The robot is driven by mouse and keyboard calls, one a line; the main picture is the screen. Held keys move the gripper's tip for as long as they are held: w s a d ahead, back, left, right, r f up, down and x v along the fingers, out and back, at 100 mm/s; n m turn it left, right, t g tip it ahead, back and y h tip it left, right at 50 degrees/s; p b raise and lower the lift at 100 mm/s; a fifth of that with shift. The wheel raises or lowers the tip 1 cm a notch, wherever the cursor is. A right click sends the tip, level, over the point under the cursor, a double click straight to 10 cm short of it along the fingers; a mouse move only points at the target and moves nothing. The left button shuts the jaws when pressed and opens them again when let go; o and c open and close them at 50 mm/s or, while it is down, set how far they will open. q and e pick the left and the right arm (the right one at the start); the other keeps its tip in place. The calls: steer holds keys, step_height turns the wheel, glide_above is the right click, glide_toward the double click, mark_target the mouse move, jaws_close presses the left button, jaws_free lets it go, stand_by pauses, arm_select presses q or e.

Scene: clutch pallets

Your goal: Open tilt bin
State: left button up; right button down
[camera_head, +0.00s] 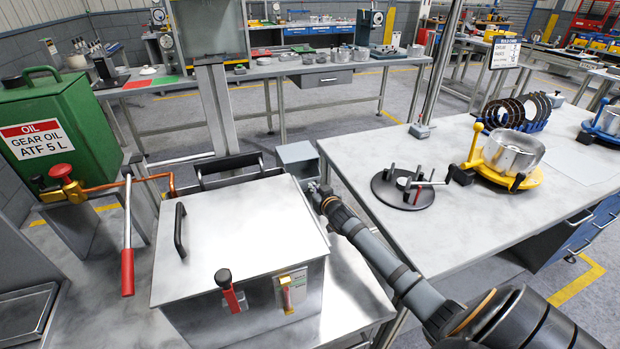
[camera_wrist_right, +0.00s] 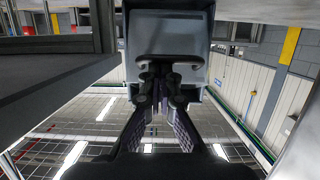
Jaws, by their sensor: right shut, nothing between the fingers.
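A small grey box (camera_head: 297,153), which looks like the tilt bin, sits behind the right back corner of a large lidded metal box. It looks closed, but its inside is hidden. In the right wrist view the grey bin (camera_wrist_right: 190,24) fills the top centre, with a dark handle or lip (camera_wrist_right: 165,62) on its near face. My right gripper (camera_head: 313,188) is just below and in front of the small box. In the wrist view its fingertips (camera_wrist_right: 162,88) are shut and empty, close under the dark handle; I cannot tell if they touch. My left gripper is out of view.
The large metal box (camera_head: 235,225) has a black side handle and a red-handled latch. A red-gripped lever (camera_head: 127,240) and green oil can (camera_head: 45,130) stand to the left. The right table (camera_head: 365,150) holds a black round fixture (camera_head: 403,188) and a yellow fixture (camera_head: 505,175).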

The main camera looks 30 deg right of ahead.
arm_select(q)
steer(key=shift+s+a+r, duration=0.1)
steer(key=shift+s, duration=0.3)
arm_select(e)
steer(key=shift+s+a+f, duration=0.1)
steer(key=shift+s+f, duration=0.25)
steer(key=shift+f, duration=0.2)
steer(key=shift+s+a+f, duration=0.1)
steer(key=shift+s+f, duration=0.25)
steer(key=shift+f, duration=0.2)
steer(key=shift+s+f, duration=0.1)
steer(key=shift+f, duration=0.1)
steer(key=shift+s, duration=0.25)
steer(key=v, duration=1.1)
steer(key=shift+s+r, duration=0.15)
steer(key=shift+r, duration=0.25)
steer(key=shift+a, duration=0.15)
